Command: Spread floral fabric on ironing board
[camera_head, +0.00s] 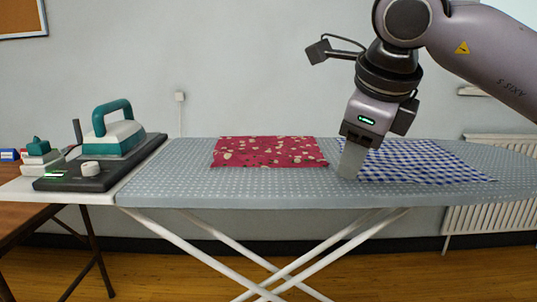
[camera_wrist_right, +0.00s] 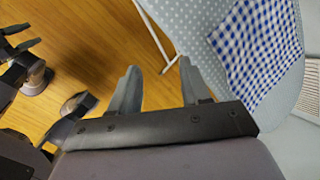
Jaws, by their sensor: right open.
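The red floral fabric (camera_head: 268,151) lies flat on the ironing board (camera_head: 190,187), left of its middle. The board has a grey cover with white dots and also shows in the right wrist view (camera_wrist_right: 196,18). My right gripper (camera_head: 350,162) points down over the board, between the floral fabric and a blue and white checked cloth (camera_head: 415,161). It is open and holds nothing; its two fingers stand apart in the right wrist view (camera_wrist_right: 157,85). I cannot tell whether its tips touch the board. My left gripper is not in the head view.
The checked cloth lies flat on the board's right part and shows in the right wrist view (camera_wrist_right: 258,50). A teal and white iron (camera_head: 112,133) stands on a dark base (camera_head: 75,180) at the left end. A brown table (camera_head: 25,215) with small boxes is beside it. A radiator (camera_head: 490,222) is behind, right.

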